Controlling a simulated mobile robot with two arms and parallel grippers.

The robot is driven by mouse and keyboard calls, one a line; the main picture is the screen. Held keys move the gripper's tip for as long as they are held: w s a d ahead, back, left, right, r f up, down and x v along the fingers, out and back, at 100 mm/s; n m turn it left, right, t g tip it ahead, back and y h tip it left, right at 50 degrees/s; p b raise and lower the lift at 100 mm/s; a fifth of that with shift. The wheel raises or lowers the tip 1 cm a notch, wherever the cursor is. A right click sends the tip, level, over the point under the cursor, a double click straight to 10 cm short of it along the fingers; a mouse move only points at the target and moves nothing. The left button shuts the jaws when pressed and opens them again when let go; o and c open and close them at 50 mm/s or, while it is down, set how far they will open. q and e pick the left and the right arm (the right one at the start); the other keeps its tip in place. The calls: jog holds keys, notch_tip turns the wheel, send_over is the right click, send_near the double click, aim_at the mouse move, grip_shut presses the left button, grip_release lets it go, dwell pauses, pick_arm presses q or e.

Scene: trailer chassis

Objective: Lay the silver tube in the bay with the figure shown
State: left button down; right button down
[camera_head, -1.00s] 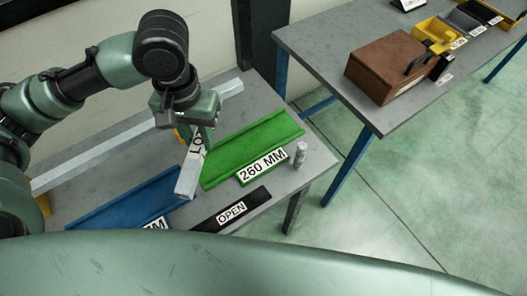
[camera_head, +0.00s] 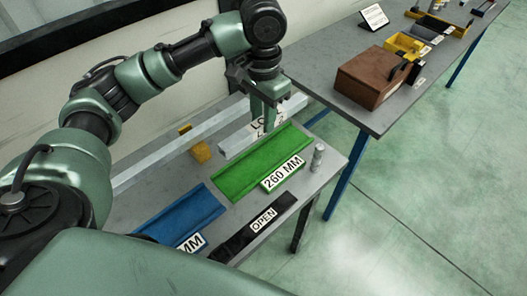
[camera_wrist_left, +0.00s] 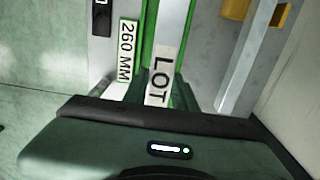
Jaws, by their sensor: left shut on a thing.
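My left gripper (camera_head: 268,122) is shut on the silver tube (camera_head: 233,143), a square bar with a white label reading "LOT"; the line below is partly hidden by the fingers. The tube is held above the far side of the green bay (camera_head: 236,182), roughly parallel to it. The green bay's plate reads "260 MM" (camera_head: 283,172). The blue bay (camera_head: 182,218) lies to its left; only "MM" shows on its plate (camera_head: 191,243). In the left wrist view the tube's label (camera_wrist_left: 161,78) shows over the green bay, beside the "260 MM" plate (camera_wrist_left: 127,50). My right gripper is out of view.
A long pale bar (camera_head: 150,172) runs behind the bays, near a yellow block (camera_head: 201,151). A black "OPEN" strip (camera_head: 252,228) lies in front. A small metal cylinder (camera_head: 318,157) stands at the right edge. A second table carries a brown box (camera_head: 372,77) and several bins.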

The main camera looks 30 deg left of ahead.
pick_arm(q)
notch_tip(320, 180, down, 8)
jog(key=shift+s+r+p, duration=0.1)
jog(key=shift+p, duration=0.2)
notch_tip(320, 180, down, 4)
jog(key=shift+f, duration=0.25)
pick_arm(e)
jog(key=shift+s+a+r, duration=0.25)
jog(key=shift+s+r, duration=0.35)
pick_arm(q)
jog(key=shift+f+p, duration=0.1)
jog(key=shift+p, duration=0.2)
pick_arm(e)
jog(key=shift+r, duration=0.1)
pick_arm(q)
jog(key=c, duration=1.1)
grip_release()
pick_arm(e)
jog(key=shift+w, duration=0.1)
pick_arm(q)
notch_tip(320, 180, up, 12)
jog(key=shift+r+b, duration=0.15)
jog(key=shift+b, duration=0.75)
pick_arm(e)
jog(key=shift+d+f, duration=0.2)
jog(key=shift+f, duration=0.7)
